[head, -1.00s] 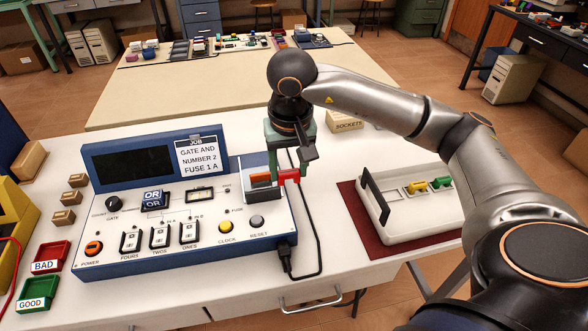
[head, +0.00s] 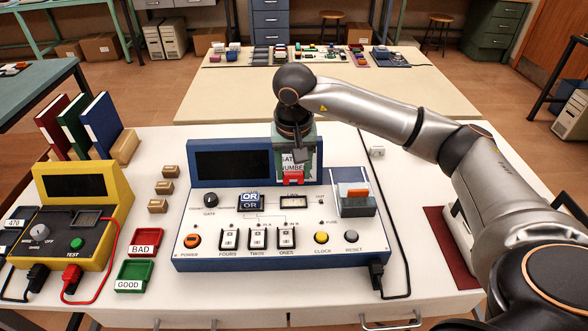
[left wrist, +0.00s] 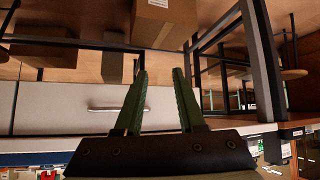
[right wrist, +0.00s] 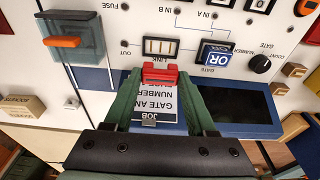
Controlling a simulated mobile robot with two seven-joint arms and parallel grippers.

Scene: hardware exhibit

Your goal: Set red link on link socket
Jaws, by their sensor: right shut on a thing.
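My right gripper (head: 293,165) is shut on the red link (head: 293,178), which hangs upright between the fingertips in front of the job card. The link also shows in the right wrist view (right wrist: 160,73), close to the link socket (right wrist: 162,47). The socket (head: 293,202) is a small dark-framed rectangle on the blue-and-white console, below the link in the head view. The link looks apart from it; the exact gap is hard to tell. My left gripper (left wrist: 158,75) is open and empty, away from the console, and shows only in the left wrist view.
A grey block with an orange piece (head: 357,194) stands on the console right of the socket. The blue OR module (head: 250,201) sits to its left. The console's raised back panel (head: 232,168) is close behind my right gripper. A black cable (head: 398,230) runs along the right.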

